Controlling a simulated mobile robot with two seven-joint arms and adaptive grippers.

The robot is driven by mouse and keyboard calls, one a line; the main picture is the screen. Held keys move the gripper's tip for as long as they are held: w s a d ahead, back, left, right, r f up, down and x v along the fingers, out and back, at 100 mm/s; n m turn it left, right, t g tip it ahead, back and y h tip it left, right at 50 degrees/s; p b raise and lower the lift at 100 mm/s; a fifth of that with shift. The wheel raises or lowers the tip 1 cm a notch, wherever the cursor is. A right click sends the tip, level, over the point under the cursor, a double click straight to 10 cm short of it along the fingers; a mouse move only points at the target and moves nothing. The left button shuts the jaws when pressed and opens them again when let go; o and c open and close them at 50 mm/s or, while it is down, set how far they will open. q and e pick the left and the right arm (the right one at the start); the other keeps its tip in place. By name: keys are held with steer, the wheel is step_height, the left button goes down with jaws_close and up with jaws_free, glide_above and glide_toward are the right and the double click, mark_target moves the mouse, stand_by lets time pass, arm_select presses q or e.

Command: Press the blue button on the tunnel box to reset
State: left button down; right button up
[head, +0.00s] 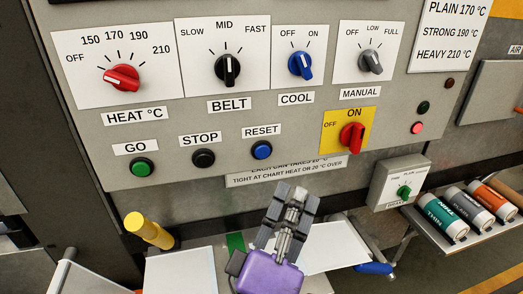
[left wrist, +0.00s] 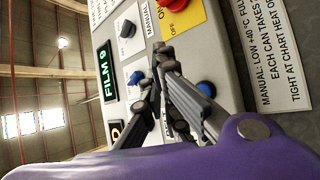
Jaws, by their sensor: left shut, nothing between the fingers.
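The blue button (head: 262,150) sits under the RESET label on the grey panel of the tunnel box (head: 190,118), right of the black STOP and green GO buttons. My left gripper (head: 297,194) is shut and empty, below and to the right of the blue button, apart from it in the picture. Its purple body is at the bottom. In the left wrist view the shut fingers (left wrist: 162,50) point at the panel, and the blue button (left wrist: 207,88) shows just beside them. Their exact distance from the panel is unclear. My right gripper is not in view.
A red ON/OFF knob (head: 352,136) on a yellow plate is right of the button, with several dials above. A small box with a green knob (head: 404,191) and several cans (head: 467,207) on a shelf are at right. A yellow post (head: 149,232) stands at lower left.

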mark_target(262, 152)
arm_select(q)
steer(key=w+a, duration=0.3)
steer(key=w, duration=0.5)
steer(key=shift+w+n+b, duration=0.15)
steer(key=shift+n+b, duration=0.15)
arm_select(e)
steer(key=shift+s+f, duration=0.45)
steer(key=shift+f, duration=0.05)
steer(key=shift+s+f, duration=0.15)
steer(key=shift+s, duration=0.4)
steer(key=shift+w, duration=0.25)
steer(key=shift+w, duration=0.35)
